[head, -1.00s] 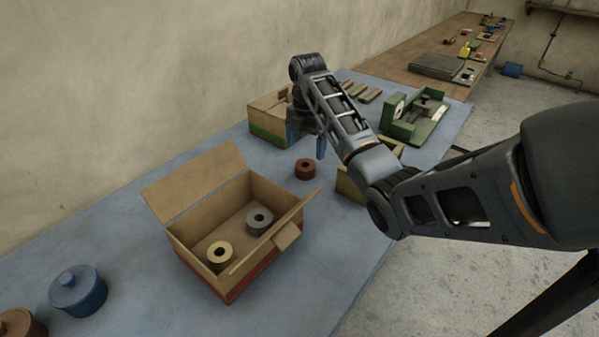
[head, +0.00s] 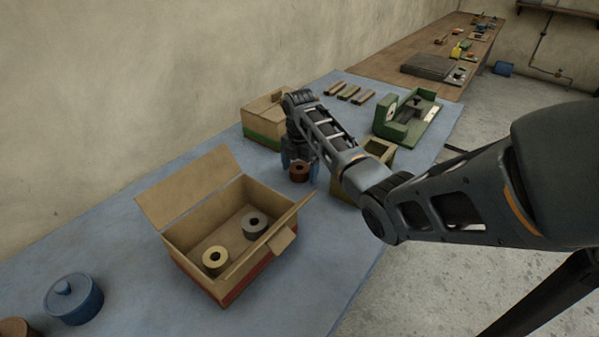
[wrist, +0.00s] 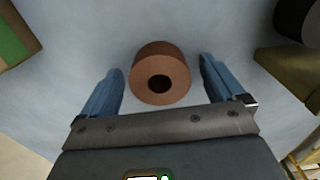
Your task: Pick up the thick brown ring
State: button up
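The thick brown ring (head: 300,171) sits on the blue table top. In the wrist view the ring (wrist: 160,74) stands with its hole up, between and slightly beyond the two blue fingertips. My gripper (wrist: 160,75) is open, with a gap between the ring and each finger. In the head view my gripper (head: 300,172) is low over the table, with a blue finger on either side of the ring. I cannot tell the exact height of the fingertips above the table.
An open cardboard box (head: 195,258) holds a yellow roll (head: 215,261) and a grey roll (head: 254,225). A closed box (head: 262,122) stands behind my gripper, and an olive open box (head: 379,150) stands right of it. A green fixture (head: 405,121) is farther back. A blue lidded pot (head: 74,299) is at front left.

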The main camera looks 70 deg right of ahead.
jog(key=c, duration=1.1)
jog(key=shift+c, duration=0.2)
